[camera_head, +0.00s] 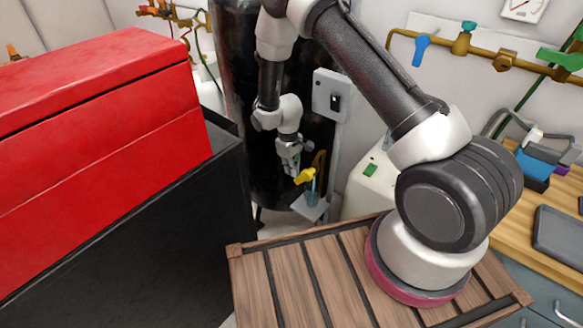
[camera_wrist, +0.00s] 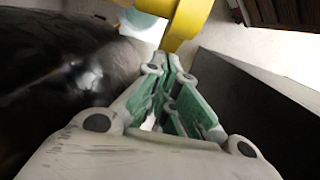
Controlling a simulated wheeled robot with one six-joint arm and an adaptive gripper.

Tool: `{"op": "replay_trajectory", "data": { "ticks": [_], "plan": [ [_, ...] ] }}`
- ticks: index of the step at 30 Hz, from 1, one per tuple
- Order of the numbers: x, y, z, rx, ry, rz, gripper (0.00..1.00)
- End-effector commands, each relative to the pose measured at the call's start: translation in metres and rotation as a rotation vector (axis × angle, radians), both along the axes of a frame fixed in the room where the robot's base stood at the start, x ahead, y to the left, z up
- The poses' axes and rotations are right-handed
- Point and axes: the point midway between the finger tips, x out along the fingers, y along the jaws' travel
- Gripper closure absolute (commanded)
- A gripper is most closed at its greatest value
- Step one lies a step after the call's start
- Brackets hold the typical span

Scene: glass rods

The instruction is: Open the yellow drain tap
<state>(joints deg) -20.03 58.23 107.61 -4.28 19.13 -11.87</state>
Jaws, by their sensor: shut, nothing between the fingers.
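The yellow drain tap (camera_head: 305,175) sits low on the front of the black tank (camera_head: 262,95), near the middle of the head view. In the wrist view the yellow tap (camera_wrist: 187,22) shows large at the top, just beyond the fingertips. My gripper (camera_head: 291,165) is just left of the tap in the head view, with its fingers together and nothing between them. In the wrist view my gripper (camera_wrist: 166,62) points at the tap's lower end. I cannot tell whether the fingertips touch it.
A small grey shelf (camera_head: 311,206) with a bluish vessel is below the tap. A red box (camera_head: 100,130) on a black cabinet (camera_head: 200,240) stands at left. A grey switch box (camera_head: 332,95) is on the right, and a wooden slatted crate (camera_head: 290,290) is in front.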

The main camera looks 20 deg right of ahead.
Motion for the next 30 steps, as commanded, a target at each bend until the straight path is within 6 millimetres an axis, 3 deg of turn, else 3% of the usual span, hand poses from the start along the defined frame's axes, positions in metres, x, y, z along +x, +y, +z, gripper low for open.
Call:
{"op": "replay_trajectory", "data": {
  "ticks": [15,30],
  "plan": [
    [-0.008,-0.006,-0.027,-0.001,0.001,0.000,1.00],
    [-0.013,-0.010,-0.035,0.000,0.000,0.000,1.00]
  ]
}}
